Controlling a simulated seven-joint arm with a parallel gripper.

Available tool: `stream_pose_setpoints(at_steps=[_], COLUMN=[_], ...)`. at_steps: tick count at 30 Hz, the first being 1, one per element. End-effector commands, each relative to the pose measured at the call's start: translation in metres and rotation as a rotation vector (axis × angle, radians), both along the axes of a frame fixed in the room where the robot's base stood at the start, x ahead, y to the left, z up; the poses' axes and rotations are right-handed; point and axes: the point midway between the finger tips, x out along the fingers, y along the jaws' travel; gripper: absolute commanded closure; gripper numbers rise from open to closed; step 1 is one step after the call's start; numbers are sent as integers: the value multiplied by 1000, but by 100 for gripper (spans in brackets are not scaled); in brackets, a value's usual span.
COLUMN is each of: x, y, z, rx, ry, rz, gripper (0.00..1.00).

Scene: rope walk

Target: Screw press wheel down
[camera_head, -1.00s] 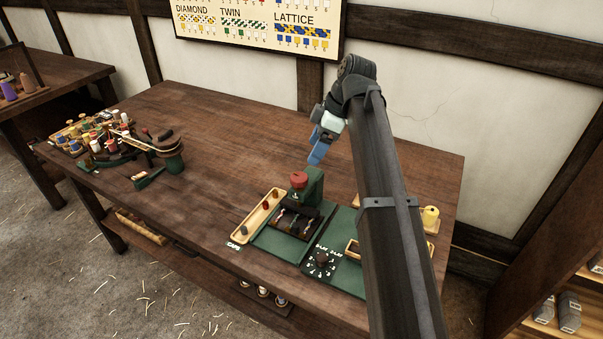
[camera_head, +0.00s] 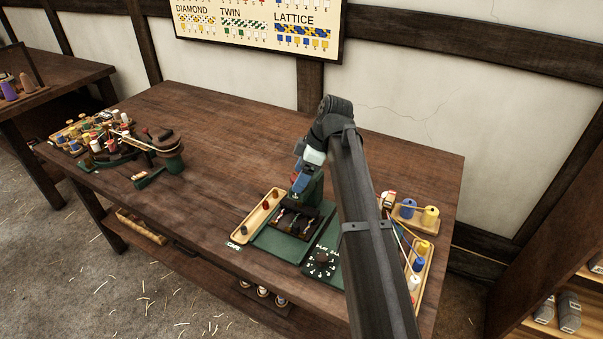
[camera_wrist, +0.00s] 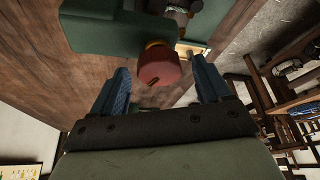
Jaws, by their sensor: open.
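The press wheel is a red knob (camera_wrist: 158,67) on the green press body (camera_wrist: 100,30). In the wrist view the wheel sits between the two blue fingers of my gripper (camera_wrist: 163,90), with a gap on both sides. In the head view my gripper (camera_head: 299,186) is low over the green press (camera_head: 312,190). It hides the wheel there. My gripper is open and holds nothing.
A tray with several caps (camera_head: 262,215) lies left of the press. A dial plate (camera_head: 321,261) is in front, to the right. Spools (camera_head: 430,215) stand on the right behind my arm. The table (camera_head: 225,145) is clear behind and left of the press.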

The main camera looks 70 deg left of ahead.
Motion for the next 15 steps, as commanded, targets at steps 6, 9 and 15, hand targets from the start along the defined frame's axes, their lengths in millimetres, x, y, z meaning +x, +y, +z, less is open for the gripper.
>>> stream_pose_setpoints(at_steps=[6,9,15], x=[0,0,0], y=[0,0,0], z=[0,0,0], rx=[0,0,0], ry=[0,0,0], rz=[0,0,0], gripper=[36,46,65])
